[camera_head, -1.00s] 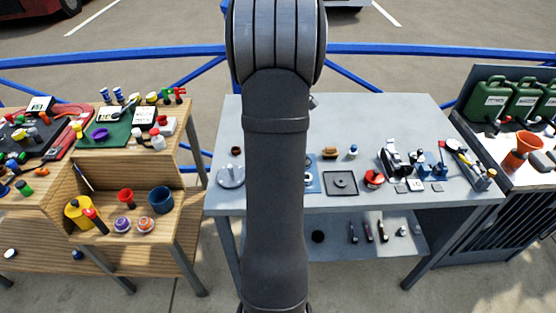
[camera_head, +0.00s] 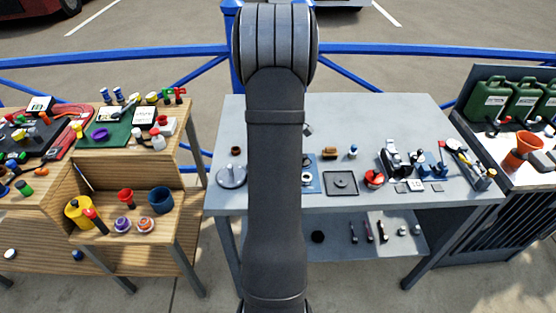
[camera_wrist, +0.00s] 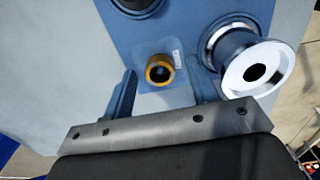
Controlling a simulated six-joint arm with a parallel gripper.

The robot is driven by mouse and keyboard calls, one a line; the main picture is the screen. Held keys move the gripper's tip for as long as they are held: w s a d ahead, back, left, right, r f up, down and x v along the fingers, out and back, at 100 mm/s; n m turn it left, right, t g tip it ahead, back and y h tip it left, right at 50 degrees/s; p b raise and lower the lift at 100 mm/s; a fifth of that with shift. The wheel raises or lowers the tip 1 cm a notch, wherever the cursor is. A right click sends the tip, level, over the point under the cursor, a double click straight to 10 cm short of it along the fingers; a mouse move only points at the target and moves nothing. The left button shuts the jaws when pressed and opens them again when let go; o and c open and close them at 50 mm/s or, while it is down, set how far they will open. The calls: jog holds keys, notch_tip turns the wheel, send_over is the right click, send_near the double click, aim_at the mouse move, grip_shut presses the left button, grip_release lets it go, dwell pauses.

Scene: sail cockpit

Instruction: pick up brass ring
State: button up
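The brass ring (camera_wrist: 159,70) shows in the wrist view as a small gold ring with a dark centre on a clear patch of a blue mat (camera_wrist: 176,25). My gripper (camera_wrist: 162,82) is open, with one dark finger to the left of the ring and one to the right. The ring appears between the fingertips; I see no contact, and the height gap is hard to judge. In the head view my arm hides the ring and most of the gripper; part of the blue mat (camera_head: 316,185) shows beside it.
A shiny silver flanged cylinder (camera_wrist: 255,70) stands close to the right finger. A dark round part (camera_wrist: 135,4) lies at the top of the mat. On the grey table (camera_head: 400,115), a dark square tray (camera_head: 341,183) and a silver disc-based piece (camera_head: 231,176) flank the mat.

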jog(key=c, duration=1)
jog(key=shift+r, duration=0.2)
jog(key=shift+r, duration=0.25)
jog(key=r, duration=0.3)
jog(key=shift+s+d+r, duration=0.15)
jog(key=shift+d+r, duration=0.15)
jog(key=shift+r, duration=0.1)
jog(key=s+d+r, duration=0.2)
jog(key=d, duration=0.1)
jog(key=s+d+r, duration=0.2)
jog(key=d, duration=0.1)
jog(key=s+d+r, duration=0.2)
jog(key=d, duration=0.1)
jog(key=shift+d+r, duration=0.1)
jog(key=shift+r, duration=0.1)
jog(key=shift+r, duration=0.15)
jog(key=shift+r, duration=1.35)
